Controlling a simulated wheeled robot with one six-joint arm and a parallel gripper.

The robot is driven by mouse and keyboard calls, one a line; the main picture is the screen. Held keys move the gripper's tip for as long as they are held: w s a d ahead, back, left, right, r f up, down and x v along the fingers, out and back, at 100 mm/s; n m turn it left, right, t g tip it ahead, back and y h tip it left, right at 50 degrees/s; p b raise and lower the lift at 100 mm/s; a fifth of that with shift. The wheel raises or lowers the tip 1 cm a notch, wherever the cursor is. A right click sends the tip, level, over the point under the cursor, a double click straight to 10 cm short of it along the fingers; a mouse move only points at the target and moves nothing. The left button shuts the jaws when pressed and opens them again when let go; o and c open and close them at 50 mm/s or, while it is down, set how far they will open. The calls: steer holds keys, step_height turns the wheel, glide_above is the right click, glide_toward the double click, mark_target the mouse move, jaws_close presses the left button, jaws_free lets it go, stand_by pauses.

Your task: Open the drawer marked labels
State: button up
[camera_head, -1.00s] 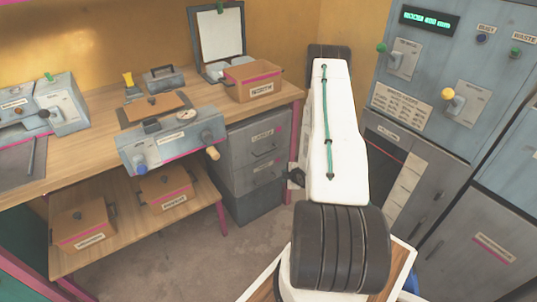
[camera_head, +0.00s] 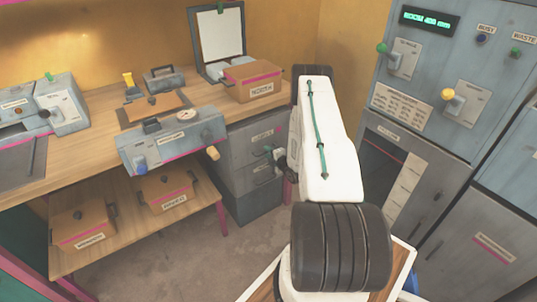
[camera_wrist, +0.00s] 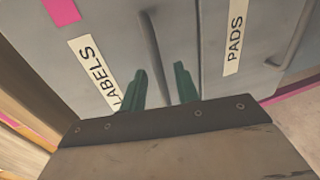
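The labels drawer (camera_head: 240,150) is the top drawer of the grey cabinet under the bench's right end, and looks closed. In the wrist view its face (camera_wrist: 105,40) carries a LABELS tag (camera_wrist: 90,68) and a bar handle (camera_wrist: 151,45). My gripper (camera_head: 274,154) is at the drawer front. In the wrist view the two green fingers of my gripper (camera_wrist: 160,85) are apart, one on each side of the handle's line. Whether they touch the handle cannot be told. In the head view my arm hides part of the cabinet's right side.
The PADS drawer (camera_wrist: 215,50), with its own handle (camera_wrist: 291,35), is just below the labels drawer. A carton (camera_head: 253,82) sits on the bench above. A tall grey-blue machine (camera_head: 425,110) stands to the right. Open floor (camera_head: 185,255) lies in front of the cabinet.

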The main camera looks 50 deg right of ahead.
steer(key=shift+w, duration=0.1)
jaws_close()
